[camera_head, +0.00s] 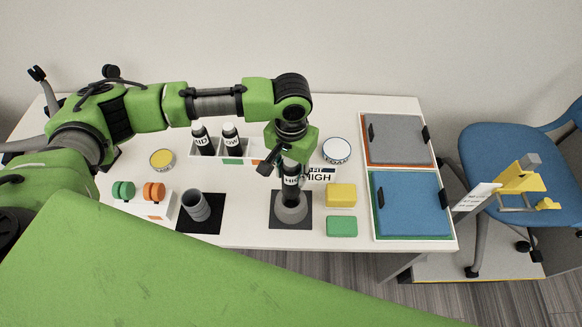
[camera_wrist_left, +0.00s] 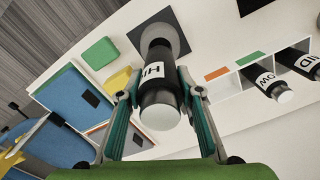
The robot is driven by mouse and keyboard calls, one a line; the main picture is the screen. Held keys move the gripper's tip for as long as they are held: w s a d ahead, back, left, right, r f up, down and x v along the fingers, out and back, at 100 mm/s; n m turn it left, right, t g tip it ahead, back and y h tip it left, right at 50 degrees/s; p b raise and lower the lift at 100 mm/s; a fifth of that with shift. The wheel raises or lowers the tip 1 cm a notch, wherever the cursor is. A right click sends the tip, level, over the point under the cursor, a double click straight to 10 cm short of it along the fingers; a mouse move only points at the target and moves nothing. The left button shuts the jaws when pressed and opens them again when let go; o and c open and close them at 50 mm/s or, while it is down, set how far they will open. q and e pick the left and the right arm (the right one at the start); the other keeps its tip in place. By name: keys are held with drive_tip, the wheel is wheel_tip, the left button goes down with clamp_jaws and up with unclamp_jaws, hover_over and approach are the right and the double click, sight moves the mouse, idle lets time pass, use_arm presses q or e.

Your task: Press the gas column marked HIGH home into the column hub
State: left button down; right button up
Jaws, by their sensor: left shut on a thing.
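The gas column marked HIGH (camera_head: 291,181) is black with a white label band and stands roughly upright. Its lower end is at the grey, rounded column hub (camera_head: 291,210); I cannot tell how deep it sits. My left gripper (camera_head: 287,168) is shut on the column from above. In the left wrist view the column (camera_wrist_left: 158,92) lies between the two fingers of the left gripper (camera_wrist_left: 160,88), pale end towards the camera. The grey hub (camera_wrist_left: 166,36) shows beyond its far end. A HIGH sign (camera_head: 319,176) stands just behind right. My right gripper is not in view.
Columns marked MID (camera_head: 203,142) and LOW (camera_head: 231,140) stand in a white rack (camera_head: 250,158) behind. A grey cup (camera_head: 195,205) is left of the hub. Yellow (camera_head: 341,195) and green (camera_head: 342,226) blocks are close right. Trays with grey and blue pads (camera_head: 411,205) lie farther right.

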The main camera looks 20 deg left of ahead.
sight(291, 182)
use_arm(q)
wheel_tip(291, 182, down, 2)
drive_tip(key=shift+w+f+b, duration=0.1)
drive_tip(key=shift+f+b, duration=0.45)
drive_tip(key=shift+f, duration=0.65)
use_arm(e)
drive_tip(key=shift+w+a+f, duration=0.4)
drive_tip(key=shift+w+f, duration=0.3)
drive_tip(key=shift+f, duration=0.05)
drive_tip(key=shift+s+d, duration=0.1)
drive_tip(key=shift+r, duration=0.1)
use_arm(q)
drive_tip(key=shift+p, duration=0.45)
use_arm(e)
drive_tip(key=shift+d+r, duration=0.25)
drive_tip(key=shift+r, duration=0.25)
